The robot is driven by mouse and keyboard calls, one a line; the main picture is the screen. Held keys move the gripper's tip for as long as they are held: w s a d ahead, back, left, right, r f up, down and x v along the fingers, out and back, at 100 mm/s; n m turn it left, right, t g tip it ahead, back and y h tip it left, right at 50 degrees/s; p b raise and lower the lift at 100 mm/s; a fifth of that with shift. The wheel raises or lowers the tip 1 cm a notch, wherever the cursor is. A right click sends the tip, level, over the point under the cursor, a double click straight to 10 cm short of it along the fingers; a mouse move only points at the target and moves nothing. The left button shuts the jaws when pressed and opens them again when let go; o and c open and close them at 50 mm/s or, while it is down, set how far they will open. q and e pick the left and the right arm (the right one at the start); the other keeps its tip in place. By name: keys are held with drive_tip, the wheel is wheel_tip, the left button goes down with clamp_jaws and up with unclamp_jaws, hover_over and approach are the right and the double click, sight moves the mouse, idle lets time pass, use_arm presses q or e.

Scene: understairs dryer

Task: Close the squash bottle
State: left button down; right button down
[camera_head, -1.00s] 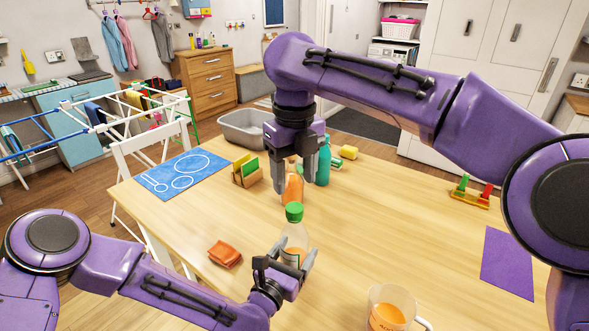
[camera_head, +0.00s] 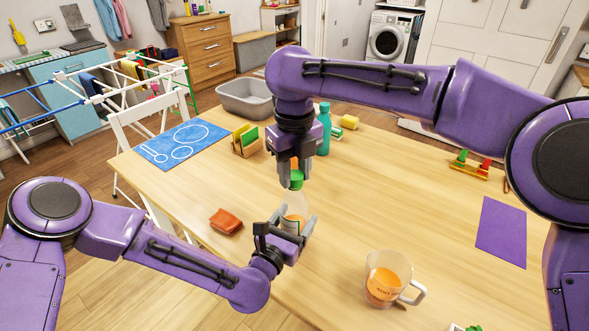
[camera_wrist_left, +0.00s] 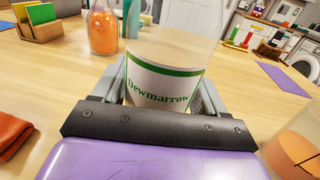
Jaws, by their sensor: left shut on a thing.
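The label (camera_wrist_left: 160,84) fills the middle of the left wrist view. The green cap (camera_head: 297,180) shows at the top of the bottle; I cannot tell how it sits on the neck. My left gripper (camera_head: 288,232) is shut on the bottle's body, one finger on each side. My right gripper (camera_head: 295,172) points down from above, its fingertips on either side of the cap. I cannot tell whether they touch it.
An orange bottle (camera_wrist_left: 103,30) stands behind the squash bottle, with a teal bottle (camera_head: 324,130) farther back. A jug of orange liquid (camera_head: 386,284) stands at front right. A folded rust cloth (camera_head: 226,221) lies at left. A purple mat (camera_head: 502,232) lies at right. The table's right-centre is clear.

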drive_tip(key=m, duration=2.7)
drive_tip(key=shift+m, duration=0.4)
drive_tip(key=m, duration=0.4)
drive_tip(key=shift+f+m, duration=0.1)
drive_tip(key=shift+m, duration=0.3)
